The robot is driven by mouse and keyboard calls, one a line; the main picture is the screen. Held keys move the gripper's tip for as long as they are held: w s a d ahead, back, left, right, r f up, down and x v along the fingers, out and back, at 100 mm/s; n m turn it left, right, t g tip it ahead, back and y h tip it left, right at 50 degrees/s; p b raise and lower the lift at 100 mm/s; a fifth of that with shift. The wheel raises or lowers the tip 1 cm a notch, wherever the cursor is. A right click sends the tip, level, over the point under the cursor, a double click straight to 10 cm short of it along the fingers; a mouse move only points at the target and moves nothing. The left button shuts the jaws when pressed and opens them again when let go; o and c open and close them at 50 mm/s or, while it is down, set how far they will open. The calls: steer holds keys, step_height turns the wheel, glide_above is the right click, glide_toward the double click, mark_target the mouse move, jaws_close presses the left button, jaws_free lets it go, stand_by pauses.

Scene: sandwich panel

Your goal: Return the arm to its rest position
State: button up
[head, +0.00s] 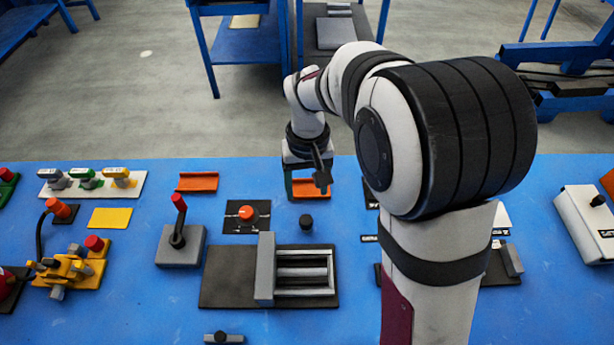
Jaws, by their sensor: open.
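My gripper (306,188) points down over the far part of the blue table, at the end of my white and black arm. Its jaws are open, one finger on each side of an orange tray-like piece (311,195) that shows between and behind them. I cannot tell whether the fingers touch this piece. My upper arm fills the right middle of the head view and hides part of the table.
A grey lever block (181,254), a black plate with an orange knob (247,216), a black knob (306,221) and a grey sliding fixture (265,270) stand nearby. A second orange piece (197,182) lies left.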

steer(key=shift+r, duration=1.65)
steer(key=s+d+r+m, duration=0.1)
steer(key=s+d+m, duration=0.1)
steer(key=s, duration=0.6)
steer(key=s+d+r+m+y, duration=0.1)
steer(key=s+d+m, duration=0.1)
steer(key=s, duration=0.5)
steer(key=s+d+r+m, duration=0.1)
steer(key=s+d+m, duration=0.1)
steer(key=s, duration=0.6)
steer(key=shift+s+r+m+y, duration=0.25)
steer(key=shift+s+m+y, duration=0.05)
steer(key=shift+m, duration=0.4)
steer(key=shift+o, duration=0.2)
